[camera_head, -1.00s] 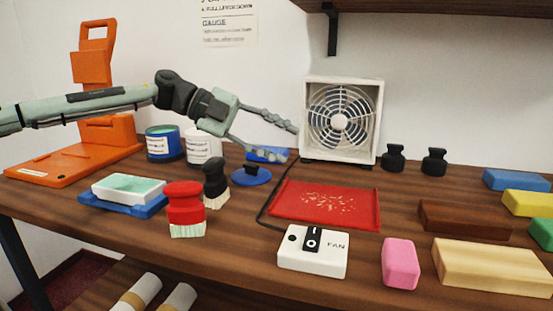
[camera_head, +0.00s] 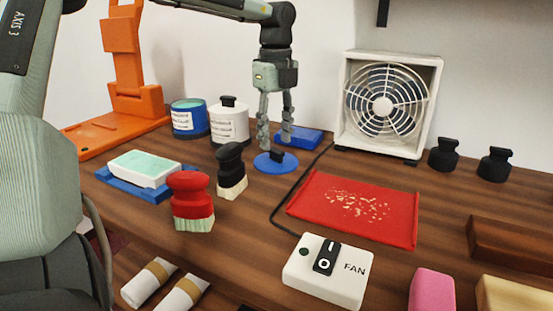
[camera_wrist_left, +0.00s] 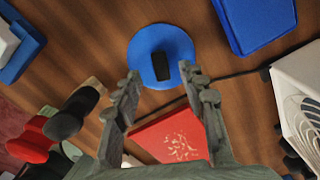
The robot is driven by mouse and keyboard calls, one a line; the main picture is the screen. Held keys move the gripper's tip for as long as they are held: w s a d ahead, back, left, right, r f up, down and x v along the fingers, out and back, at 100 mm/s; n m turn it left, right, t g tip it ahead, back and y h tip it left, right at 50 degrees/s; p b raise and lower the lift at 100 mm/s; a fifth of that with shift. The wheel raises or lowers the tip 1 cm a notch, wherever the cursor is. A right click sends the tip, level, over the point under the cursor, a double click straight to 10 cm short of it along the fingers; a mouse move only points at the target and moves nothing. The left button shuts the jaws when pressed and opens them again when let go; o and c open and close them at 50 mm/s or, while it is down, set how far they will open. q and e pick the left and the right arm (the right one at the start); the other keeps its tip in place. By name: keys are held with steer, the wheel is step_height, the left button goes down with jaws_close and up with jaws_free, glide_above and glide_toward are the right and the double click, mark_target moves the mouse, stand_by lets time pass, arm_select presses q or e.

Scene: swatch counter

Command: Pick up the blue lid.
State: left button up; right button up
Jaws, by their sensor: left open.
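The blue lid (camera_head: 276,163) is a flat round disc with a black knob, lying on the wooden counter between the black brush and the fan. It also shows in the left wrist view (camera_wrist_left: 144,44), with its black knob between and a little beyond my fingertips. My left gripper (camera_head: 275,140) points down just above the lid, open and empty, with a finger on either side of the knob. It also shows in the left wrist view (camera_wrist_left: 161,72). Whether the fingertips touch the lid cannot be told. My right gripper is not in view.
A blue block (camera_head: 299,138) lies close behind the lid. A white can (camera_head: 229,124) and blue can (camera_head: 188,120) stand left, with a black brush (camera_head: 231,172) and red brush (camera_head: 190,200) in front. A fan (camera_head: 388,105) and red mat (camera_head: 320,200) are right; a cable runs nearby.

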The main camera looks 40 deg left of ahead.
mark_target(276, 157)
arm_select(q)
step_height(276, 157, down, 3)
steer(key=shift+r, duration=0.15)
steer(key=shift+c, duration=0.3)
steer(key=shift+w, duration=0.1)
jaws_close()
steer(key=shift+r, duration=0.15)
